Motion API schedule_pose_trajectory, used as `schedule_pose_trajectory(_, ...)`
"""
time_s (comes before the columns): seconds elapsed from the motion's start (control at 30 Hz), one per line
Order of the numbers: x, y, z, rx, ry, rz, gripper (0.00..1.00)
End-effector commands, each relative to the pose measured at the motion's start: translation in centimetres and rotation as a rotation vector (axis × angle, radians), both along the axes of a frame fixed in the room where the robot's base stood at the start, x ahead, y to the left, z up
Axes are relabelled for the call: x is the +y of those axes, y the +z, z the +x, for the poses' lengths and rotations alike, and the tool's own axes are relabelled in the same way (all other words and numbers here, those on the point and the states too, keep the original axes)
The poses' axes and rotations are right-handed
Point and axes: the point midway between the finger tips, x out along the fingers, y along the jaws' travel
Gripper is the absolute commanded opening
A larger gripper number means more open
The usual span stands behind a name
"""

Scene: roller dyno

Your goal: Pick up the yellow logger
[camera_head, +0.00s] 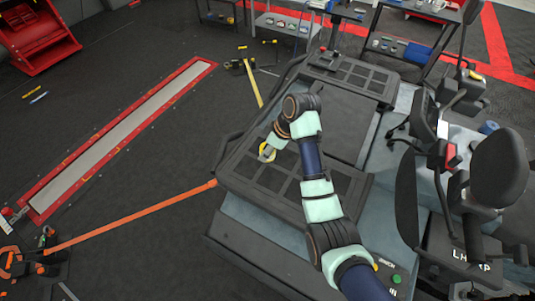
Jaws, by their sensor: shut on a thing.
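The yellow logger (268,152) is a small yellow thing on or just above the black slotted panel of the machine, near the middle of the head view. My gripper (266,155) is at the logger and shut on it. The arm comes up from the bottom right and bends down to the left at the wrist. The gripper's fingers are small and partly hidden by the wrist. I cannot tell whether the logger touches the panel.
The slotted panel (275,181) lies around the gripper. A black seat and levers (499,167) stand at the right. An orange strap (130,218) runs to the panel's left corner. A red-edged floor plate (125,137) lies left. Shelves (285,24) stand at the back.

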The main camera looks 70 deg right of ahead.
Motion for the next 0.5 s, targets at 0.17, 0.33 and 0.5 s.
schedule_pose_trajectory(0.17,-0.1,5.9,0.1,-0.004,0.002,-0.006,0.15)
schedule_pose_trajectory(0.33,0.0,12.7,0.0,0.0,0.001,-0.001,0.15)
schedule_pose_trajectory(0.5,0.0,15.3,0.0,0.0,0.0,0.0,0.15)
